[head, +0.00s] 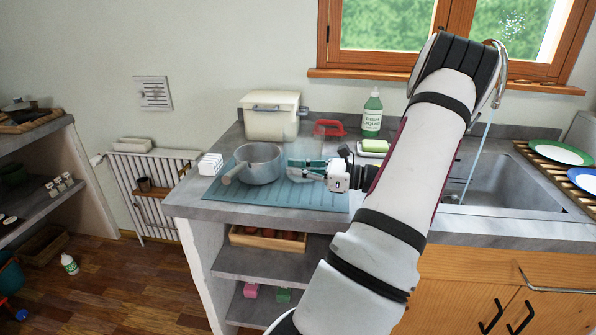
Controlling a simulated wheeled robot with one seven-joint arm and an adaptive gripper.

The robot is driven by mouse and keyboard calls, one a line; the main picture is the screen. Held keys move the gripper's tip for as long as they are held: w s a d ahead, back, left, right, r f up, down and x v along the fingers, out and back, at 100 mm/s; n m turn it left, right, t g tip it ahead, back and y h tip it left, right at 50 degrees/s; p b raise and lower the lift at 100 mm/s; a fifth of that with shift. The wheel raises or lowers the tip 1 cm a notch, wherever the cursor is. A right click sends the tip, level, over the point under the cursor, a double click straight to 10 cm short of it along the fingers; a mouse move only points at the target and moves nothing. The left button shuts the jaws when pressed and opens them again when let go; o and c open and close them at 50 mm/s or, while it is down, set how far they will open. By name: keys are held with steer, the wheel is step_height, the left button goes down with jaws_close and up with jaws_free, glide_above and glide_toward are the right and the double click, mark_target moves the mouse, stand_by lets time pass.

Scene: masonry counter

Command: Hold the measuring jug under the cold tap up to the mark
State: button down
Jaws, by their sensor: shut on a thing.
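My gripper (306,169) is over the blue mat, just right of the saucepan. It is shut on a clear, see-through vessel (304,149) that looks like the measuring jug. Its outline is faint, and any mark or water level is too small to read. The chrome tap (499,72) curves down behind my arm at the right. A thin stream of water (481,145) runs from it into the grey sink (500,182). The jug is well left of the stream. My forearm hides part of the tap and the sink's left side.
A grey saucepan (262,165) stands on the ribbed blue mat (315,197). Behind are a cream bin (271,122), a red object (329,127), a green soap bottle (372,112) and a sponge (374,146). A wooden rack (548,165) with plates stands right of the sink.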

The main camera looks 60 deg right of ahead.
step_height(320, 180, up, 3)
steer(key=shift+f, duration=0.2)
steer(key=s+a, duration=0.3)
steer(key=s, duration=0.4)
steer(key=s+a+r, duration=0.1)
steer(key=s+a, duration=0.3)
steer(key=s, duration=0.3)
steer(key=shift+s+r+p, duration=0.2)
steer(key=shift+s+p, duration=0.05)
steer(key=shift+p, duration=0.2)
